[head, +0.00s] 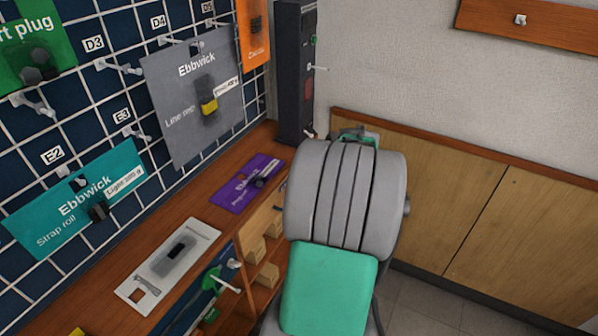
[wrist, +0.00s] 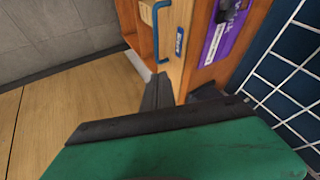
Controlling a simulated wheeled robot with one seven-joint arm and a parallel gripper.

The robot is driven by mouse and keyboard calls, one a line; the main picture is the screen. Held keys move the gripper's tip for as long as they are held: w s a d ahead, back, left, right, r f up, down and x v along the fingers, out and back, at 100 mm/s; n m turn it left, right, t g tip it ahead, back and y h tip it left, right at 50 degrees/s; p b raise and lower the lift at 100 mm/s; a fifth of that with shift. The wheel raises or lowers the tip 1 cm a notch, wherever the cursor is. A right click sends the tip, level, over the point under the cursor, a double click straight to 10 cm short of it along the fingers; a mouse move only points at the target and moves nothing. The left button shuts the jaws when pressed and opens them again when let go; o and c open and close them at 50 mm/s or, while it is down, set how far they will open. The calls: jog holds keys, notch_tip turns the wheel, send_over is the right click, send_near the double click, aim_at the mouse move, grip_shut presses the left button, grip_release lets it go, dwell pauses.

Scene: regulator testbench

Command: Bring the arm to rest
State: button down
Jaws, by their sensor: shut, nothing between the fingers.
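My arm shows in the head view as grey rounded links with a green panel, in front of the counter's right end and the wooden wall panels. It hides most of my gripper there; a small green and dark part shows just above the grey links. In the wrist view my gripper (wrist: 158,92) shows its dark fingers together beyond the green and black housing. The fingers are shut and empty, near a wooden cabinet front (wrist: 182,40) with a blue handle. I cannot tell whether they touch it.
The wooden counter (head: 185,205) holds a purple card (head: 245,184) and a grey-white plate (head: 165,265). A wire grid (head: 75,115) with hooks and hanging cards stands at left. A tall dark device (head: 294,70) stands at the back. Tiled floor (head: 420,300) is clear at lower right.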

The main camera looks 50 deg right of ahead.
jog(key=w+a+r+n+g+y+p, duration=0.1)
jog(key=a+r+n+p, duration=0.4)
jog(key=a, duration=0.8)
jog(key=w+a+r+n+g+y+p, duration=0.1)
jog(key=w+a+r+n+p, duration=0.2)
jog(key=a+r, duration=0.65)
jog(key=s+a+r+n+p, duration=0.1)
jog(key=s+a+n+p, duration=0.1)
jog(key=s+a, duration=0.3)
jog(key=s+a+r+n+g+y+p, duration=0.1)
jog(key=s+a+n+p, duration=0.2)
jog(key=a, duration=0.9)
jog(key=s+n, duration=0.1)
jog(key=s, duration=0.1)
jog(key=shift+s+r+g, duration=0.25)
jog(key=shift+s+g, duration=0.05)
jog(key=shift+s, duration=0.1)
